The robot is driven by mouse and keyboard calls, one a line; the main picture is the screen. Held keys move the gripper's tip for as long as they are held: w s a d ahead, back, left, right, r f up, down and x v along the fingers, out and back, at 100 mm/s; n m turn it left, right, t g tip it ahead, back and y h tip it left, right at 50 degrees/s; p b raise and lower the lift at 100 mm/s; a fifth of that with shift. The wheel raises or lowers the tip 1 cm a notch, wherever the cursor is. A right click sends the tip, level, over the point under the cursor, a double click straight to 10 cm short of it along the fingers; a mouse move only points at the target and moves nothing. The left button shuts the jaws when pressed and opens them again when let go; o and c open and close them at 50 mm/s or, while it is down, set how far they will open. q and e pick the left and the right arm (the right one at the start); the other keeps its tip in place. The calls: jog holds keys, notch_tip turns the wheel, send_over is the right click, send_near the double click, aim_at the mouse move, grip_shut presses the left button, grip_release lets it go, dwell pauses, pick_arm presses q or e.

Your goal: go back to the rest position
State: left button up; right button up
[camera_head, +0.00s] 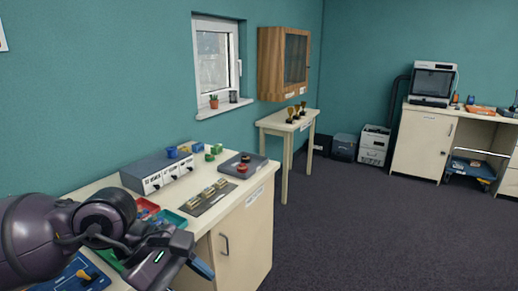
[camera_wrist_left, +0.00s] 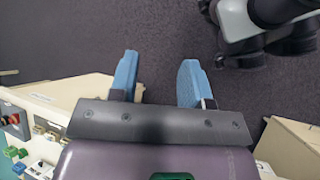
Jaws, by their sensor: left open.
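My left gripper (camera_head: 198,266) shows at the bottom of the head view, at the end of my dark purple arm coming in from the left. It hangs by the front edge of the workbench (camera_head: 108,181), with a blue fingertip visible. In the left wrist view, its two blue fingers (camera_wrist_left: 157,80) stand wide apart. Only dark carpet shows between them, and they hold nothing. My right gripper is not in view.
The workbench carries a grey device (camera_head: 158,172), a dark mat with small parts (camera_head: 208,200), a grey box with a red knob (camera_head: 244,165) and a green tray (camera_head: 170,218). A side table (camera_head: 284,124) holds trophies. The carpet (camera_head: 350,230) at right is clear.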

pick_arm(q)
jog(key=w+d+r+n+h, duration=0.1)
jog(key=d+r+n+h, duration=0.4)
jog(key=r+n+h, duration=0.25)
jog(key=w+a+n+t+h, duration=0.35)
jog(key=w+n+t, duration=0.6)
jog(key=n, duration=0.95)
jog(key=w+a+f+n+t+y, duration=0.1)
jog(key=a+f+n+t+y, duration=0.4)
jog(key=f+n, duration=0.55)
jog(key=w+a+f+n+t+y, duration=0.1)
jog(key=a+f+n+t+y, duration=0.45)
jog(key=n, duration=0.75)
jog(key=s+a+f+n+g+y, duration=0.4)
jog(key=s+f+n, duration=0.1)
jog(key=s+f, duration=0.6)
jog(key=s+a+f+n+g+y, duration=0.4)
jog(key=s+f, duration=0.8)
jog(key=f, duration=0.3)
jog(key=shift+a+n+y, duration=0.2)
jog(key=shift+n+y, duration=0.25)
jog(key=shift+n, duration=0.15)
